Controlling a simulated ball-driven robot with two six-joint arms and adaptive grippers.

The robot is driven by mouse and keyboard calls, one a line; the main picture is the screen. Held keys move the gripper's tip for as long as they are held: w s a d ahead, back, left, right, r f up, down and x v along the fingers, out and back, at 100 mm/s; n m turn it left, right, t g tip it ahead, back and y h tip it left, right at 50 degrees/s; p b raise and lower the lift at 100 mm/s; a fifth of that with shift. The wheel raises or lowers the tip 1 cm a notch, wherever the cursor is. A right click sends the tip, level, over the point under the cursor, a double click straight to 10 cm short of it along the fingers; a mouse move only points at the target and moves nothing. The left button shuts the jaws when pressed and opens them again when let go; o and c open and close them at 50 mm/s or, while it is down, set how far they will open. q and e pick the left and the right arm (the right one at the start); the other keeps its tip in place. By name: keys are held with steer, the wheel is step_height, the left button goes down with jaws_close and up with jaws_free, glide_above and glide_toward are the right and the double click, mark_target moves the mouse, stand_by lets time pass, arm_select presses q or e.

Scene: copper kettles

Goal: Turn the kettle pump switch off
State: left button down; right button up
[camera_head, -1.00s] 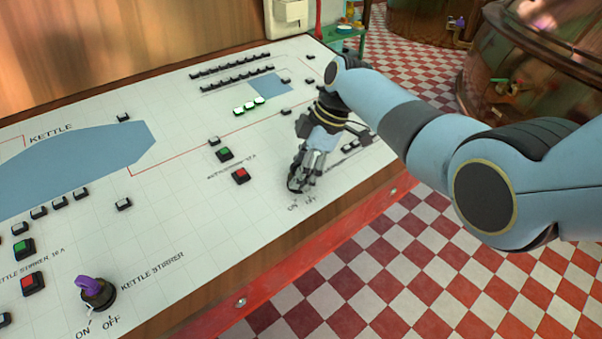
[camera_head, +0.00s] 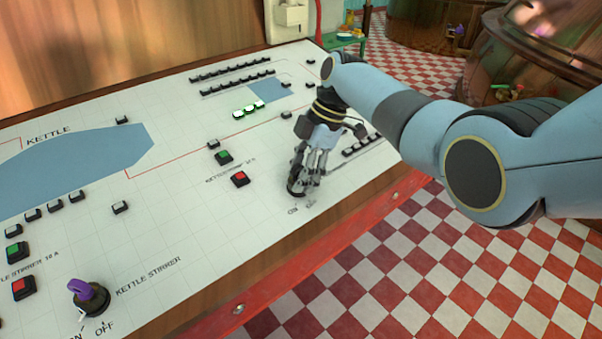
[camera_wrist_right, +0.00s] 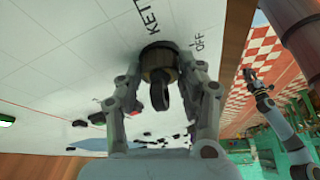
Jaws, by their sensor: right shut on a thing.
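The kettle pump switch is a dark round knob with a raised grip, on the sloping white panel (camera_head: 185,240). The switch (camera_wrist_right: 158,62) shows best in the right wrist view, with part of a "KETT" label and "OFF" beside it. My right gripper (camera_head: 299,188) is down at the panel, its fingers closed around the switch; it hides most of the knob in the head view. In the right wrist view its two fingers stand on either side of the grip. What looks like my left gripper (camera_wrist_right: 250,76) is small at the right, away from the panel.
A purple-handled kettle stirrer switch (camera_head: 88,296) is at the panel's lower left. A red button (camera_head: 240,179) and a green button (camera_head: 224,157) lie left of my right gripper. A red rail (camera_head: 290,276) runs along the front edge. The checkered floor beyond is clear.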

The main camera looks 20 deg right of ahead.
steer(key=o, duration=1.1)
steer(key=shift+o, duration=0.2)
steer(key=shift+d+r, duration=0.1)
steer(key=shift+r, duration=0.1)
steer(key=v, duration=1.1)
steer(key=shift+r, duration=0.3)
